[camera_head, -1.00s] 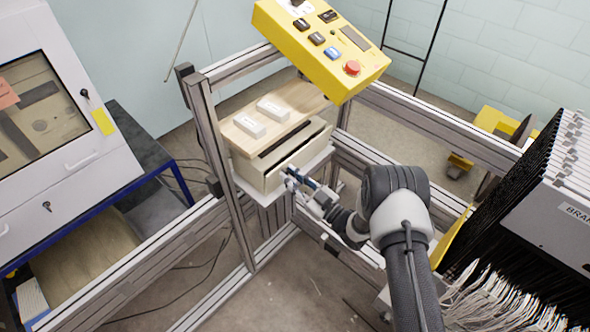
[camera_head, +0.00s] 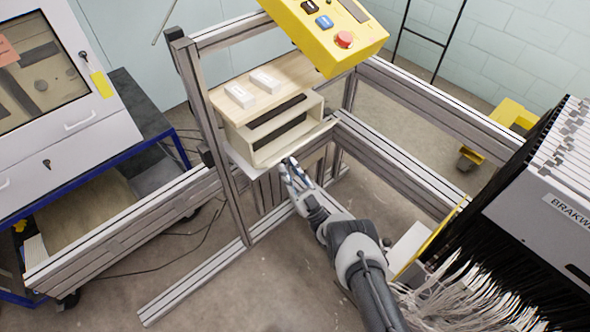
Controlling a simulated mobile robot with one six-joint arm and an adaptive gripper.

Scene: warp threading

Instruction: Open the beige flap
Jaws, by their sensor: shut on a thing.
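The beige flap (camera_head: 309,143) is the front of a beige box (camera_head: 258,143) under a wooden shelf in the metal frame. It is swung down and outward from the box, and the dark inside of the box shows above it. My gripper (camera_head: 287,165) is at the flap's lower outer edge, shut on it. The fingers are small in this view, and the exact part they hold is hidden. My arm reaches up from the bottom right.
Two white blocks (camera_head: 240,95) lie on the wooden shelf (camera_head: 228,87). A yellow control box (camera_head: 330,40) with a red button hangs above right. Metal rails (camera_head: 408,160) run behind my arm. A grey machine with many threads (camera_head: 548,225) stands at right.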

